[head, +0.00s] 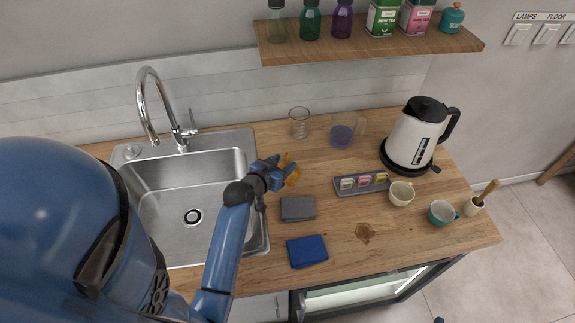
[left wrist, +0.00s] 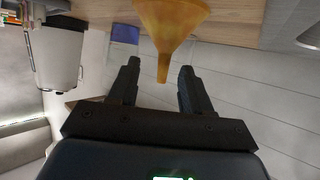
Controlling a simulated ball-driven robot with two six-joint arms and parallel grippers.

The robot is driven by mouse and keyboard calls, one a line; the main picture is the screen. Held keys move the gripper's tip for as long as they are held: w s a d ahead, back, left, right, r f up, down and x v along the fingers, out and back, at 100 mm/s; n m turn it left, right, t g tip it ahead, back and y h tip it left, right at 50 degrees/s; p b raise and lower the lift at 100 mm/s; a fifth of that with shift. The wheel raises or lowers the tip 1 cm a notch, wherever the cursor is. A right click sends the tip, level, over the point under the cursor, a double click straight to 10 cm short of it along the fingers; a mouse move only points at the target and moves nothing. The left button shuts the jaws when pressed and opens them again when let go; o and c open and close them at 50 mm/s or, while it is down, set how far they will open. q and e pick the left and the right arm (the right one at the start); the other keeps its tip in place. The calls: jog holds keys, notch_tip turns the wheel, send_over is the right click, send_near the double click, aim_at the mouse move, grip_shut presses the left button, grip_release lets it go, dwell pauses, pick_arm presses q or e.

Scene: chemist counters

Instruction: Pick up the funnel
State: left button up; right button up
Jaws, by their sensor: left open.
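The funnel (head: 292,173) is amber yellow and shows at the end of my left gripper (head: 280,170) in the head view, above the wooden counter right of the sink. The gripper hides part of it there. In the left wrist view the funnel (left wrist: 172,25) is at the top middle, its wide cone cut by the frame edge. Its narrow spout reaches between the fingertips of my left gripper (left wrist: 158,72). The fingers are apart, one on each side of the spout, with gaps visible. My right gripper is not in view.
Near the gripper are a glass beaker (head: 299,123), a jug with purple liquid (head: 342,133), a grey cloth (head: 298,208) and a blue cloth (head: 307,251). The sink (head: 190,190) with its tall tap is left. A tray, cups and a kettle (head: 416,135) stand right.

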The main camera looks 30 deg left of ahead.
aim_at(286, 160)
pick_arm(q)
jog(key=shift+w+f, duration=0.2)
jog(key=shift+w, duration=0.25)
jog(key=shift+w+a, duration=0.1)
jog(key=shift+w, duration=0.25)
jog(key=p+x, duration=0.1)
jog(key=x, duration=0.1)
jog(key=shift+w+p, duration=0.3)
jog(key=shift+p, duration=0.05)
jog(key=shift+x, duration=0.95)
jog(key=shift+f, duration=0.15)
jog(key=shift+s, duration=0.1)
jog(key=shift+c, duration=0.2)
grip_shut()
